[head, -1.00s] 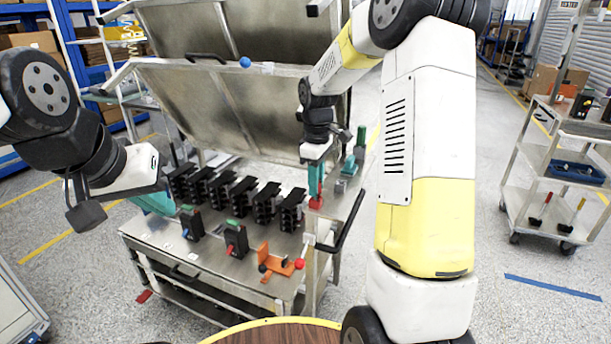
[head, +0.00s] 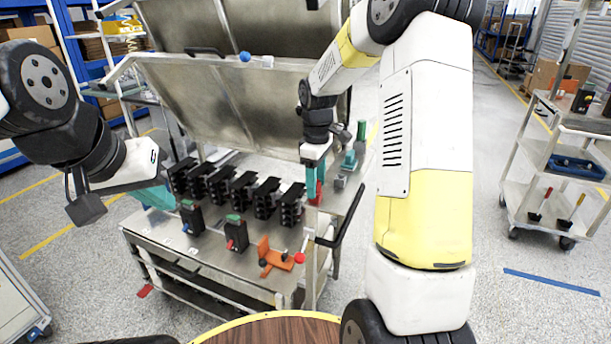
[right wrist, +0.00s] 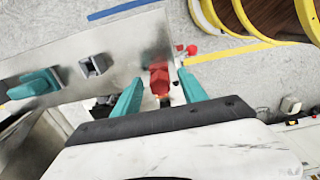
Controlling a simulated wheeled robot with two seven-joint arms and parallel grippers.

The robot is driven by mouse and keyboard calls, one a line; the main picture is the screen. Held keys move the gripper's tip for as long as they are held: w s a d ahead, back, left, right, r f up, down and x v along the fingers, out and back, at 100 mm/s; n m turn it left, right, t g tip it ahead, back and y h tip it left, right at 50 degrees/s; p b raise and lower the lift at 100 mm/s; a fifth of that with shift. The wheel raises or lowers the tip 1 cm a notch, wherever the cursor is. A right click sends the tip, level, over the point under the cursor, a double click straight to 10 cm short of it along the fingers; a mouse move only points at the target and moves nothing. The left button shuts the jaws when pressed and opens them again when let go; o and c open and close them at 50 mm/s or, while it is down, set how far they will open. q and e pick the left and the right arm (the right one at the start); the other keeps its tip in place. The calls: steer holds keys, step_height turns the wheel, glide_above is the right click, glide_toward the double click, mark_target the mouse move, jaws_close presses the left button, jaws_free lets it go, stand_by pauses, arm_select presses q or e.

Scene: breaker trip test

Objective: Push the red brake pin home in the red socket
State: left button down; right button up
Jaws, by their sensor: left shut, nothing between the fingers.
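A red piece (head: 319,194), apparently the brake pin in its red socket, stands at the right end of the metal bench. In the head view, my right gripper (head: 316,182) points down at it and partly hides it. In the right wrist view, the red piece (right wrist: 160,78) lies between the teal fingertips of my right gripper (right wrist: 160,84), with a gap on each side, so the gripper is open. I cannot tell where pin ends and socket begins, or how deep the pin sits. My left gripper (head: 155,196) is shut and empty at the bench's left edge, away from the red piece.
Several black breakers (head: 243,190) stand in a row on the bench. An orange fixture (head: 272,254) and a red ball knob (head: 300,258) are at the front. A grey square socket (right wrist: 92,66) and teal block (right wrist: 38,83) sit near the red piece. A black handle (head: 343,225) borders the bench's right side.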

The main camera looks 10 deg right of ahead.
steer(key=shift+r, duration=0.1)
step_height(320, 180, up, 7)
steer(key=shift+r, duration=0.35)
steer(key=shift+s+r, duration=0.15)
steer(key=s+r+m+t, duration=0.2)
steer(key=s+m, duration=0.1)
steer(key=s, duration=0.5)
steer(key=s+a+r+m+t+y, duration=0.1)
steer(key=s+r+m+t, duration=0.1)
steer(key=s, duration=0.6)
steer(key=s+a+r+m+t+y, duration=0.1)
steer(key=s+r+m, duration=0.3)
steer(key=s, duration=0.4)
steer(key=shift+m+t, duration=0.6)
steer(key=shift+m, duration=0.2)
